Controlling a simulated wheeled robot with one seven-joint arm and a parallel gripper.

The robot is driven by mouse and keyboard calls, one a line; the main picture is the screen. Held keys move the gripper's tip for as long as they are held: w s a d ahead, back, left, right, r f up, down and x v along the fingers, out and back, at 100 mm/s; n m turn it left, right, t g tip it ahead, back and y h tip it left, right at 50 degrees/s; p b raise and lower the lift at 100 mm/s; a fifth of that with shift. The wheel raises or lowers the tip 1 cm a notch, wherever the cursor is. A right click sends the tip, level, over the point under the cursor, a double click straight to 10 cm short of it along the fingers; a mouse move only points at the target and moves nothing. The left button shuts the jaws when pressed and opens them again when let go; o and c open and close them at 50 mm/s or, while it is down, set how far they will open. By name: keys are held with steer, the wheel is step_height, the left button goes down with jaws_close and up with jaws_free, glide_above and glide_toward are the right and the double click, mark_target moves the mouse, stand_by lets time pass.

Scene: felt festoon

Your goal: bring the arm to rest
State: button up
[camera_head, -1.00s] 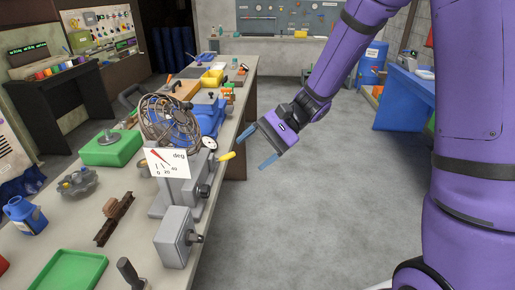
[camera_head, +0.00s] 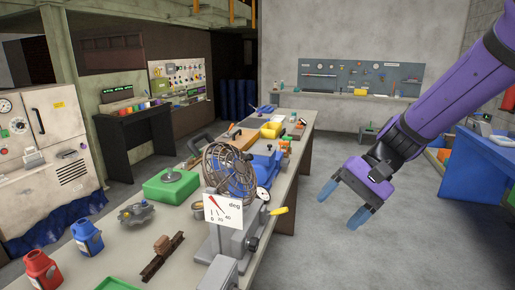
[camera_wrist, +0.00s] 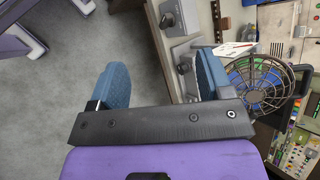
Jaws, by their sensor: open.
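My gripper (camera_head: 342,204) hangs at the end of my purple arm, over the bare floor to the right of the long workbench (camera_head: 190,232). Its two blue fingers are spread apart with nothing between them. In the wrist view my gripper (camera_wrist: 160,85) is also open and empty, with grey floor showing between the fingers. The bench edge and a wire-caged fan (camera_wrist: 262,84) show beyond the right finger there. The gripper touches nothing that I can see.
A blue table (camera_head: 468,172) stands at the right. The floor (camera_head: 330,255) between is clear.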

steer(key=s+d+r+n+t+h, duration=0.3)
steer(key=s+d+r+t+h, duration=0.4)
steer(key=s+d+r, duration=0.3)
steer(key=s+d+h, duration=0.1)
steer(key=s+d, duration=0.1)
steer(key=s, duration=0.1)
steer(key=shift+s+d+n+t, duration=0.3)
steer(key=shift+d+n+t, duration=0.1)
